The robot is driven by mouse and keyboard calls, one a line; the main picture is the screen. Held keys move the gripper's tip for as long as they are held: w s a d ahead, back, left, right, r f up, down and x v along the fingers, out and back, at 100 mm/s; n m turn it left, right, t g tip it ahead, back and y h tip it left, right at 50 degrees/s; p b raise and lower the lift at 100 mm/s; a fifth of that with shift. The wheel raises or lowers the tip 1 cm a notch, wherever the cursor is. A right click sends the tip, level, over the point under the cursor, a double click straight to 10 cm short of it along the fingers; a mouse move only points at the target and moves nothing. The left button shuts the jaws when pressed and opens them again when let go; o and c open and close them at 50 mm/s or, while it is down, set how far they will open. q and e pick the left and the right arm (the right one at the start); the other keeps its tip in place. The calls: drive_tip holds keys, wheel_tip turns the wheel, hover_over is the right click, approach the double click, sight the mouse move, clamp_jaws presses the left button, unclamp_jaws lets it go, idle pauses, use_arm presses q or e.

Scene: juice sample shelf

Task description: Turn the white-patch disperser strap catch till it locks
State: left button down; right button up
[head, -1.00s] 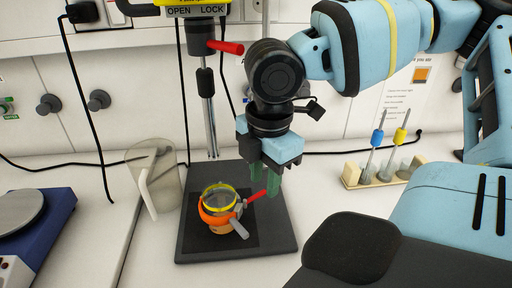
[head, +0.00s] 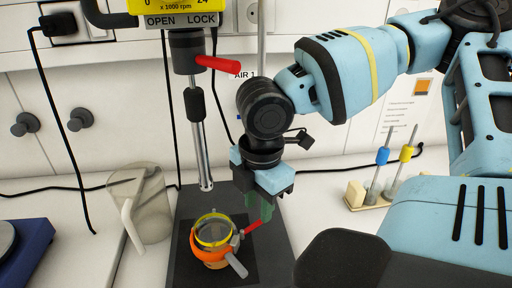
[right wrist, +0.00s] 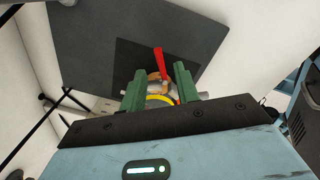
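The disperser has a shaft (head: 197,135) above a dark base plate (head: 275,240), with a red lever (head: 218,64) under the OPEN and LOCK labels. I cannot make out a white patch. On the plate stands a jar with a yellow rim (head: 213,232) and an orange strap (head: 197,245) around it. The strap's catch has a red handle (head: 250,230) pointing up and right; it also shows in the right wrist view (right wrist: 160,62). My right gripper (head: 262,210) is open at the handle's outer end; contact is unclear. Its green fingers (right wrist: 159,80) are apart. My left gripper is out of view.
A clear jug (head: 150,205) stands left of the plate. A blue device (head: 25,245) is at the far left. A rack with blue and yellow tools (head: 372,195) stands at the right. A black cable runs along the wall.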

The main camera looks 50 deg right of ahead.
sight(257, 222)
drive_tip(key=shift+w+f+b, duration=0.1)
drive_tip(key=shift+f+b, duration=0.2)
drive_tip(key=shift+f, duration=1.45)
clamp_jaws()
